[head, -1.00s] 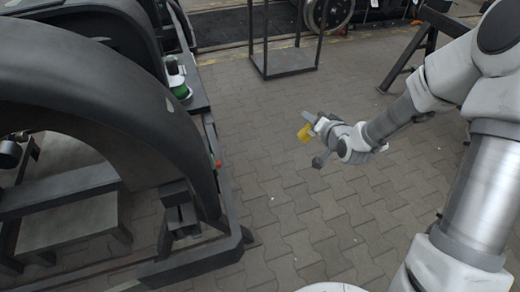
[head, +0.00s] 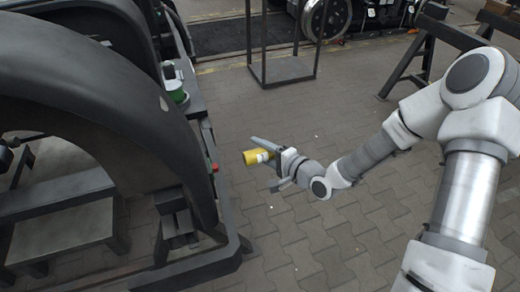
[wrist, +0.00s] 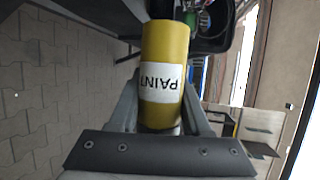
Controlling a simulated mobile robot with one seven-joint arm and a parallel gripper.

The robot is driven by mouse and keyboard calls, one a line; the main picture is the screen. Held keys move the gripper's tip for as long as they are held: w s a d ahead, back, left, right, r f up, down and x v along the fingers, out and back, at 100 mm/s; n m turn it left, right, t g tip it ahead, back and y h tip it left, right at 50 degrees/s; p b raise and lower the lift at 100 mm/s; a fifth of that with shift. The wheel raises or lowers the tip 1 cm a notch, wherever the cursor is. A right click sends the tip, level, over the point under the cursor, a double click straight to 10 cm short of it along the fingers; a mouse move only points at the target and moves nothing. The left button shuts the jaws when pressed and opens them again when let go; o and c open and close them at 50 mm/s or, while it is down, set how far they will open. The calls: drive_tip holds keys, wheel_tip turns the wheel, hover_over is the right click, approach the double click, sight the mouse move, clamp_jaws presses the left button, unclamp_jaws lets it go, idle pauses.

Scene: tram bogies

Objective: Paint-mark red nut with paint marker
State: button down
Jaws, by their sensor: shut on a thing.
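The paint marker (head: 256,157) is a yellow cylinder with a white label; in the wrist view (wrist: 165,48) the label reads PAINT. My gripper (head: 271,157) is shut on it, and the wrist view shows a finger on each side of its lower end. In the head view the marker points left toward the dark bogie frame. A small red spot, seemingly the red nut (head: 215,167), sits on the frame's right edge, left of the marker. A gap shows between them. I cannot make out the nut in the wrist view.
The dark bogie frame (head: 238,220) with its big arched part (head: 90,90) fills the left. A green and white item (head: 176,91) sits on a ledge above the red spot. A metal stand (head: 285,70) is behind. Paved floor between is clear.

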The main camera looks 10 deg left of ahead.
drive_tip(key=s+a, duration=0.3)
drive_tip(key=a, duration=0.2)
drive_tip(key=shift+s+a+b, duration=0.25)
drive_tip(key=shift+a+b, duration=0.05)
drive_tip(key=shift+b, duration=0.1)
idle(0.4)
drive_tip(key=shift+s+a, duration=0.15)
drive_tip(key=shift+a, duration=0.05)
idle(1.2)
drive_tip(key=shift+w+d+p, duration=0.15)
drive_tip(key=shift+w+d, duration=0.4)
drive_tip(key=shift+d, duration=0.3)
drive_tip(key=shift+w+d+p, duration=0.2)
drive_tip(key=shift+w+d, duration=0.35)
drive_tip(key=shift+d, duration=0.35)
drive_tip(key=shift+w+d+p, duration=0.15)
drive_tip(key=shift+w+d, duration=0.4)
drive_tip(key=shift+d, duration=0.3)
